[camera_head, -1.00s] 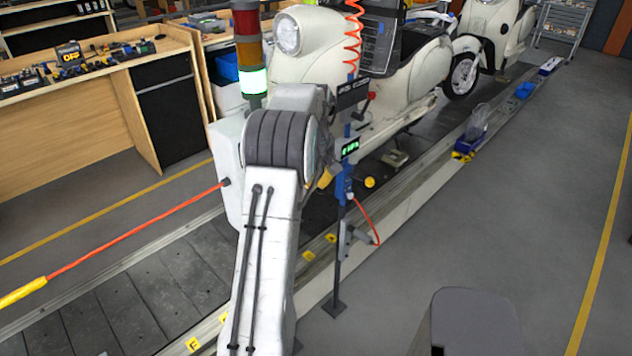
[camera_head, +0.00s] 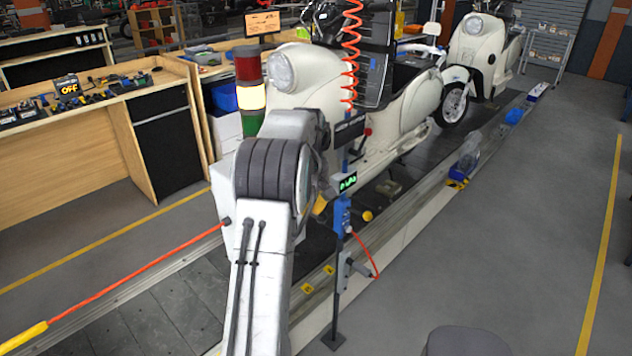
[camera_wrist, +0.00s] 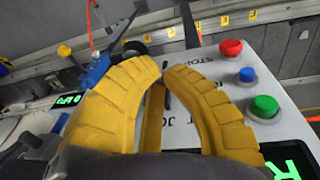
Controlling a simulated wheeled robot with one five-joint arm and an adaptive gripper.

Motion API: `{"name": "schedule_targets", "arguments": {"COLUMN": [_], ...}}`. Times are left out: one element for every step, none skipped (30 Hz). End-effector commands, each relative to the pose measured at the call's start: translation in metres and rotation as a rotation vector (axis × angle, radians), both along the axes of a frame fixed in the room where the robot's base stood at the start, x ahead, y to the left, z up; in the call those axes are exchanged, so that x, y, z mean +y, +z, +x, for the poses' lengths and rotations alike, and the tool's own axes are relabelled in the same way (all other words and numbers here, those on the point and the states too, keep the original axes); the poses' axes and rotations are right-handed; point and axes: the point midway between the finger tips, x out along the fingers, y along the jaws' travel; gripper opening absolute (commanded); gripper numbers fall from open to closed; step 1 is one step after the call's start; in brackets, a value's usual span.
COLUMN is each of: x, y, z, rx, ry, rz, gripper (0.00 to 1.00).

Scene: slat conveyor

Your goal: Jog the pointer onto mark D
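In the wrist view the two yellow fingers of my gripper (camera_wrist: 163,72) curve inward over a white control panel (camera_wrist: 210,68), their tips almost meeting. A small dark part shows between them; I cannot tell if they grip it. To the right are a red button (camera_wrist: 231,47), a blue button (camera_wrist: 247,75) and a green button (camera_wrist: 265,107). I cannot pick out the pointer. My arm hides the panel in the head view.
A cream scooter (camera_head: 300,85) stands on the conveyor, with another (camera_head: 478,45) behind. A stack light (camera_head: 250,95) rises beside my arm, its middle section lit. A post (camera_head: 339,290) carries a blue tool (camera_head: 341,214). The floor at right is open.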

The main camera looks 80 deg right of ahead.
Motion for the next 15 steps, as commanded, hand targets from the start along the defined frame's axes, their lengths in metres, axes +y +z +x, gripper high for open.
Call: {"name": "schedule_targets", "arguments": {"x": [0.002,0.004,0.006,0.008,0.009,0.012,0.013,0.013,0.015,0.016,0.017,0.019,0.020,0.021,0.022], "y": [0.009,0.015,0.022,0.027,0.033,0.040,0.042,0.043,0.048,0.052,0.055,0.060,0.063,0.067,0.070], "z": [-0.004,-0.006,-0.008,-0.010,-0.011,-0.013,-0.015,-0.016,-0.017,-0.018,-0.019,-0.020,-0.021,-0.022,-0.023], "rx": [0.000,0.001,0.001,0.001,0.002,0.002,0.003,0.003,0.004,0.004,0.004,0.004,0.004,0.005,0.005], "ry": [-0.003,-0.002,-0.002,-0.002,-0.002,-0.002,-0.002,-0.002,-0.003,-0.003,-0.003,-0.003,-0.003,-0.003,-0.002], "rz": [-0.007,-0.009,-0.008,-0.008,-0.009,-0.008,-0.009,-0.009,-0.008,-0.008,-0.009,-0.008,-0.008,-0.007,-0.006], "gripper": [0.00,0.00,0.00,0.00,0.00,0.00,0.00,0.00,0.00,0.00,0.00,0.00,0.00,0.00,0.00]}}
